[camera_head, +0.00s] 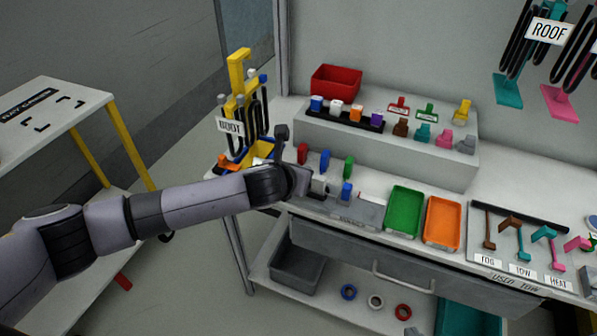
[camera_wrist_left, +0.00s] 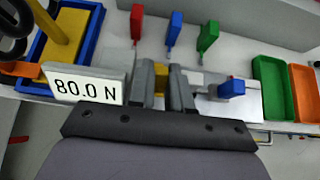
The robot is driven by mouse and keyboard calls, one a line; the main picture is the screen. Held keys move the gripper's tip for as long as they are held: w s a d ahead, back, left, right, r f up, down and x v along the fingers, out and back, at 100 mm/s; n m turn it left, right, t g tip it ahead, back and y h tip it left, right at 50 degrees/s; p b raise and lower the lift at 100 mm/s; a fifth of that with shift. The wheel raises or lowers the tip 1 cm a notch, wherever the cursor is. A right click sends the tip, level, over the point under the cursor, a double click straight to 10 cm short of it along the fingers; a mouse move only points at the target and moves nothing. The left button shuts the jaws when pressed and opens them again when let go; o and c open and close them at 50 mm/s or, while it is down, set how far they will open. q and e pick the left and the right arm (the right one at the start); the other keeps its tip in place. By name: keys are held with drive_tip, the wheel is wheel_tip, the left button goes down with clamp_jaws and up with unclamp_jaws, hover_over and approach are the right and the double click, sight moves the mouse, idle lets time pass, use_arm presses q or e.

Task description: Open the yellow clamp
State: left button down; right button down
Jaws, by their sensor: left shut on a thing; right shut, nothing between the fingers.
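In the left wrist view, a small yellow piece (camera_wrist_left: 160,78), which looks like part of the yellow clamp, sits between the grey fingers of my left gripper (camera_wrist_left: 162,85). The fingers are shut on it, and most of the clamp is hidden. In the head view my left arm reaches in from the left, and its gripper (camera_head: 318,185) is at the left end of the bench front. The clamp cannot be made out there. I see no right gripper in either view.
Red (camera_head: 302,153), blue (camera_head: 325,160) and green (camera_head: 348,167) handles stand behind the gripper. A blue-topped part (camera_head: 347,190) is close on its right. Green (camera_head: 404,210) and orange (camera_head: 442,221) trays lie further right. A panel reading 80.0 N (camera_wrist_left: 85,84) shows beside the fingers.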

use_arm(q)
drive_tip(key=c, duration=1.3)
unclamp_jaws()
drive_tip(key=shift+r, duration=0.1)
drive_tip(key=shift+v, duration=3.5)
